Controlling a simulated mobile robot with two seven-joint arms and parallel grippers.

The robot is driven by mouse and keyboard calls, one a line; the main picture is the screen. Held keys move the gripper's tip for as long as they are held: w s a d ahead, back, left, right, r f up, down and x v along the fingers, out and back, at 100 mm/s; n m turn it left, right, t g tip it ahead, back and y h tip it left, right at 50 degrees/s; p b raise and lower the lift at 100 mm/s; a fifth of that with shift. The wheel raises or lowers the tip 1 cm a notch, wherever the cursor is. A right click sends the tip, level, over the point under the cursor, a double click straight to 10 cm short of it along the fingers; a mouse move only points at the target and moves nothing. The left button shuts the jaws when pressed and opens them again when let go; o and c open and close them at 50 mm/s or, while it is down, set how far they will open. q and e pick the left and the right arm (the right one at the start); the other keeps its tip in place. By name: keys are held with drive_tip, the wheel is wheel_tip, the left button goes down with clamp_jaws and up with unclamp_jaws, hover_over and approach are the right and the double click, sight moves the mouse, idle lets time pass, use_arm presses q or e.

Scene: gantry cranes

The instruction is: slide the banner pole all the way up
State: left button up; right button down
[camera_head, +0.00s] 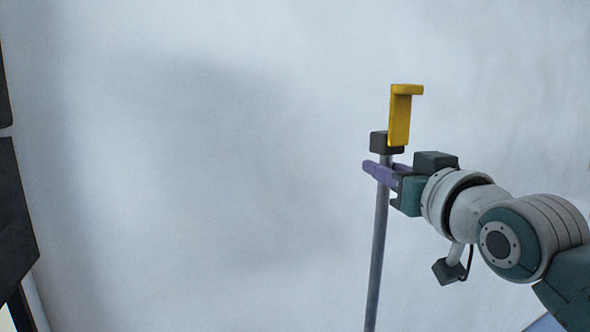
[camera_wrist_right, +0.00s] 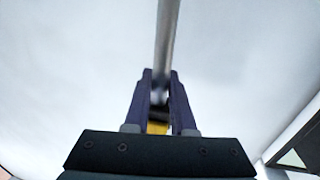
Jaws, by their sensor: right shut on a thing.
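The banner pole (camera_head: 377,255) is a thin grey upright rod in the head view, leaning slightly. A dark block (camera_head: 387,142) sits near its top, with a yellow angled bracket (camera_head: 400,118) rising above it. My right gripper (camera_head: 375,167) has purple fingers shut on the pole just below the dark block. In the right wrist view the pole (camera_wrist_right: 166,40) runs from the top edge down between the fingers (camera_wrist_right: 161,88). A bit of yellow (camera_wrist_right: 157,128) shows between the finger bases there. The pole's lower end is out of view. My left gripper is not in view.
A plain pale wall (camera_head: 200,160) fills the background. Dark panels (camera_head: 15,220) stand at the left edge of the head view. A dark-framed opening (camera_wrist_right: 295,150) shows at the lower right of the right wrist view. The space left of the pole looks clear.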

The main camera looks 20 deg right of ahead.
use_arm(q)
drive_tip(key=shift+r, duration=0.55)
use_arm(e)
drive_tip(key=shift+r, duration=0.8)
drive_tip(key=c, duration=0.8)
unclamp_jaws()
drive_tip(key=shift+f, duration=0.15)
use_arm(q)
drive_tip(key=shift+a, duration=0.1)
use_arm(e)
drive_tip(key=shift+o, duration=0.2)
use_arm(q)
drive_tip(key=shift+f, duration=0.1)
use_arm(e)
drive_tip(key=shift+s+f, duration=0.15)
drive_tip(key=shift+s, duration=0.1)
use_arm(q)
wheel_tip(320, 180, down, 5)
drive_tip(key=b, duration=0.4)
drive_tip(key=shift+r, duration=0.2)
use_arm(e)
drive_tip(key=s+a, duration=0.1)
drive_tip(key=s, duration=0.8)
drive_tip(key=shift+s, duration=0.15)
